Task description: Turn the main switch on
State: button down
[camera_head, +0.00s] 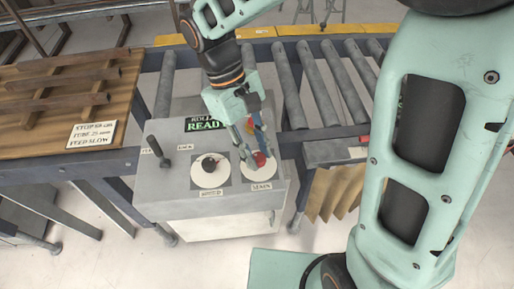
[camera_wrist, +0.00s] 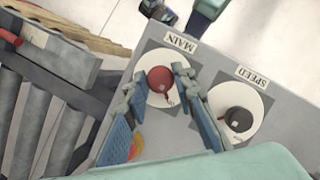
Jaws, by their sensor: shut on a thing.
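The main switch is a red round knob (camera_wrist: 160,80) on a white dial plate (camera_wrist: 152,98), next to a label reading MAIN (camera_wrist: 180,42). In the head view the red knob (camera_head: 260,159) sits at the right of the grey control box (camera_head: 180,203). My gripper (camera_head: 254,153) reaches down onto it from above. In the wrist view its two blue fingers (camera_wrist: 159,75) stand on either side of the knob and are shut on it. A small red pointer shows at the knob's lower right edge. The fingers partly cover the dial.
A black speed knob (camera_head: 209,164) on its own white dial sits close to the left of the main switch. A black lever (camera_head: 155,147) stands further left. A green READY display (camera_head: 204,124) is behind. Roller conveyor (camera_head: 318,90) and wooden boards (camera_head: 60,95) flank the box.

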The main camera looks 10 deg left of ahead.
jog(key=shift+n+t, duration=0.3)
jog(key=shift+n, duration=0.3)
jog(key=c, duration=1.7)
grip_release()
jog(key=shift+o, duration=0.2)
jog(key=v, duration=1.2)
jog(key=shift+a, duration=0.1)
